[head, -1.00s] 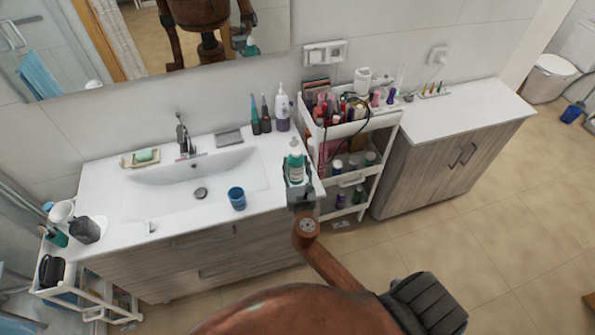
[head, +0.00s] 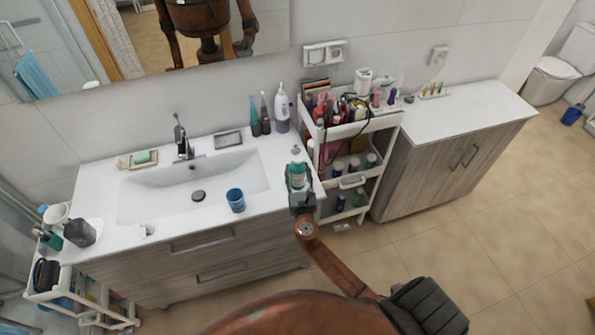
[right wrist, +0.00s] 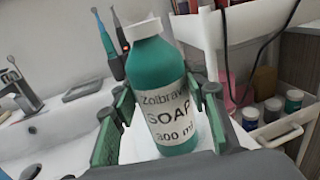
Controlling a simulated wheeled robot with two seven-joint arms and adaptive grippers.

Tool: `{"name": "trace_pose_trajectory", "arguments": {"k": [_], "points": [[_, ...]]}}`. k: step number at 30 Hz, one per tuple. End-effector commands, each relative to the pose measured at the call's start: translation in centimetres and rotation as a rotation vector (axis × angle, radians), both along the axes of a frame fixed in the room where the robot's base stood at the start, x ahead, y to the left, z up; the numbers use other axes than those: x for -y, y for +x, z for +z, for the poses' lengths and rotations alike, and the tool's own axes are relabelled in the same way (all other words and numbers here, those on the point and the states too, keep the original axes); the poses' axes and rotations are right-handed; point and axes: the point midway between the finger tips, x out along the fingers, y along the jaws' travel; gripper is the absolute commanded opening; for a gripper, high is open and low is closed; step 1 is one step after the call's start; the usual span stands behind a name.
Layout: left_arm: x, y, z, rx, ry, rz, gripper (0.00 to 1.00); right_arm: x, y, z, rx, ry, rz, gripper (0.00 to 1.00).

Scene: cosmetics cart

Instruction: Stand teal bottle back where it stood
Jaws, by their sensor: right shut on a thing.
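The teal bottle (head: 297,174) is a soap bottle with a white cap and a white label. In the head view it is at the right end of the white sink counter (head: 262,211). My right gripper (head: 300,188) is shut on it from the front side. In the right wrist view the teal bottle (right wrist: 166,95) stands nearly upright between the two green-padded fingers (right wrist: 160,110), its label facing the camera. White surface shows around its base; I cannot tell whether the base touches it. My left gripper is not in view.
A blue cup (head: 236,201) stands at the basin's front right. A purple-white bottle (head: 282,110) and two toothbrushes stand behind, by the wall. A crowded white cart (head: 352,131) stands close on the right. The counter between the bottle and the wall is mostly clear.

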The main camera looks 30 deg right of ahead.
Motion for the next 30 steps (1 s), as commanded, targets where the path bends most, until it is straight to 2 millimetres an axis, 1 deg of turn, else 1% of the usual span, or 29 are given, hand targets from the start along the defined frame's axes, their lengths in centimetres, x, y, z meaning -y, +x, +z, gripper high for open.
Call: {"name": "trace_pose_trajectory", "arguments": {"k": [1,2,8,9,16,20,23,30], "points": [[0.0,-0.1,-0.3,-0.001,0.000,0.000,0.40,0.0,0.0,-0.3,0.000,-0.001,0.000,0.06],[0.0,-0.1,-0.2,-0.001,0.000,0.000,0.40,0.0,0.0,-0.2,-0.001,0.000,0.000,0.43],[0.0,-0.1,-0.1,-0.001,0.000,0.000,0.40,0.0,0.0,-0.2,-0.001,0.000,0.000,0.57],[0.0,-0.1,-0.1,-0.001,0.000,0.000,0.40,0.0,0.0,-0.2,-0.001,0.000,0.000,0.59],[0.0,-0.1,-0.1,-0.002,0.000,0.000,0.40,0.0,0.0,-0.2,-0.001,0.000,0.000,0.59],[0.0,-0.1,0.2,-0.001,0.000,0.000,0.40,-0.1,-0.2,0.2,-0.001,0.000,0.000,0.59],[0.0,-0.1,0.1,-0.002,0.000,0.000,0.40,-0.7,-1.5,0.0,-0.003,0.000,0.000,0.59],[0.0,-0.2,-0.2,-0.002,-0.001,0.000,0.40,-2.8,-6.2,0.0,-0.003,0.001,-0.001,0.59]]}}
